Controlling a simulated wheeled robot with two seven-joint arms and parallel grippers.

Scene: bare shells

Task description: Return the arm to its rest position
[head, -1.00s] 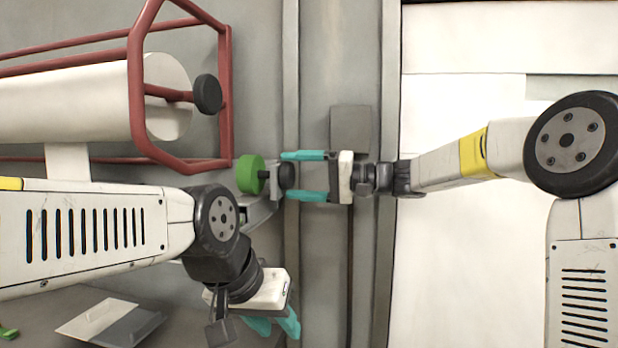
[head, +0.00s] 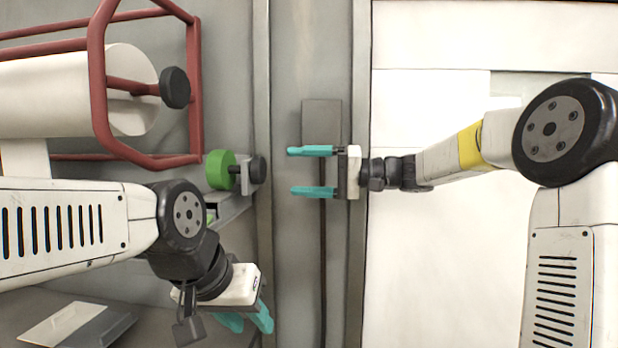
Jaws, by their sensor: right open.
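My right gripper (head: 292,171) is in the middle of the head view, its arm coming in from the right. Its two teal fingers are spread, point left, and have nothing between them. The fingertips stand to the right of a black round knob (head: 258,169) with a green disc (head: 220,170) beside it, with a gap between. My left gripper (head: 249,320) is at the lower left, pointing down. Its teal fingers are partly hidden by its white body, so their opening is unclear.
A red tubular frame (head: 103,90) around a white cylinder (head: 80,90) fills the upper left. A grey box (head: 321,117) with a cable is on the grey wall behind my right gripper. A white panel (head: 440,250) lies to the right. A grey and white plate (head: 75,322) is at the lower left.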

